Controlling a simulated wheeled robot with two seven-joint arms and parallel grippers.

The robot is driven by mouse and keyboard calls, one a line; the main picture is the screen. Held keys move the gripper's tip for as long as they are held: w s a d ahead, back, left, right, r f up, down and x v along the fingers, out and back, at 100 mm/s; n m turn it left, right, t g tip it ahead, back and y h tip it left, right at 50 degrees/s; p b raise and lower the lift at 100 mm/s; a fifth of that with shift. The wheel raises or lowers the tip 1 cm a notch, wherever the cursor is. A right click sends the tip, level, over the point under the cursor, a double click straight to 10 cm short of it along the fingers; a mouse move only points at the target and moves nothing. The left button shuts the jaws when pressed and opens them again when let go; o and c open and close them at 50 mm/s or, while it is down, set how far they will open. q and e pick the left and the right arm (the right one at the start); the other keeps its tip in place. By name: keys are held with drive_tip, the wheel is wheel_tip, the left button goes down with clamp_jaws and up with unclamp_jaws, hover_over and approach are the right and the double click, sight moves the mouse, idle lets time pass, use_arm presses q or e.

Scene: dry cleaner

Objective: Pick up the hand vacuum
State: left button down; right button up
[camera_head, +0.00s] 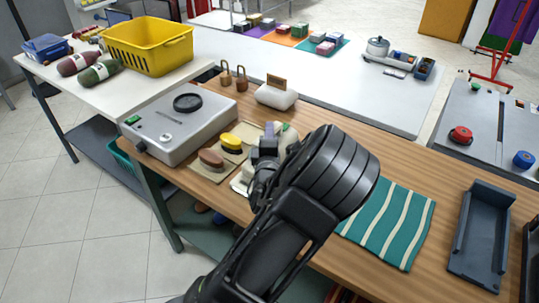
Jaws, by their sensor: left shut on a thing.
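My arm comes in from the bottom, and its dark wrist covers the middle of the wooden table. My left gripper (266,153) is low over the table, shut on a pale cream thing with a green part, which looks like the hand vacuum (291,134). Most of it is hidden behind my gripper and arm, so I cannot tell whether it touches the table. My right gripper is not in view.
A grey box-like machine (180,121), brushes (231,141) and a white rounded object (276,96) sit left and behind. A striped teal cloth (390,222) and dark tray (482,238) lie right. A yellow basket (148,45) stands on the white table.

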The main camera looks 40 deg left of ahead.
use_arm(q)
drive_tip(key=shift+r, duration=0.25)
wheel_tip(320, 180, up, 10)
drive_tip(key=shift+f+p, duration=0.15)
drive_tip(key=shift+p, duration=0.55)
idle(0.4)
